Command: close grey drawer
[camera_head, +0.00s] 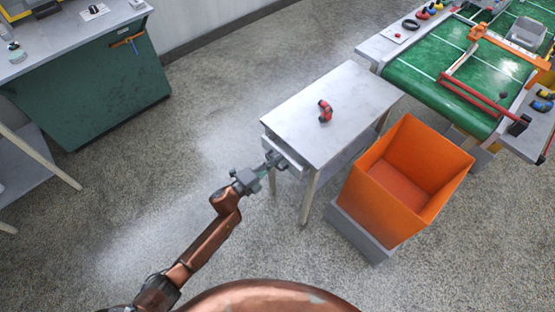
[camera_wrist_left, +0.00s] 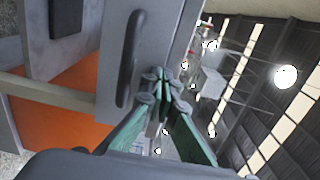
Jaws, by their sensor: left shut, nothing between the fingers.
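The grey drawer (camera_head: 289,161) is in the near left side of a small grey table (camera_head: 300,105). Its front sticks out a little from under the tabletop. In the left wrist view the drawer front (camera_wrist_left: 112,75) fills the upper middle, with a long dark handle (camera_wrist_left: 130,58) on it. My left gripper (camera_head: 274,159) is at the drawer front, its fingers shut and empty. In the left wrist view its fingertips (camera_wrist_left: 160,82) come together beside the handle, not around it. I cannot tell whether they touch the front. My right gripper is not in view.
A red and black object (camera_head: 325,111) lies on the tabletop. An orange bin (camera_head: 370,200) on a grey base stands right of the table. A green conveyor (camera_head: 440,80) is at the upper right, a green cabinet (camera_head: 100,90) at the upper left. The floor left of the table is clear.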

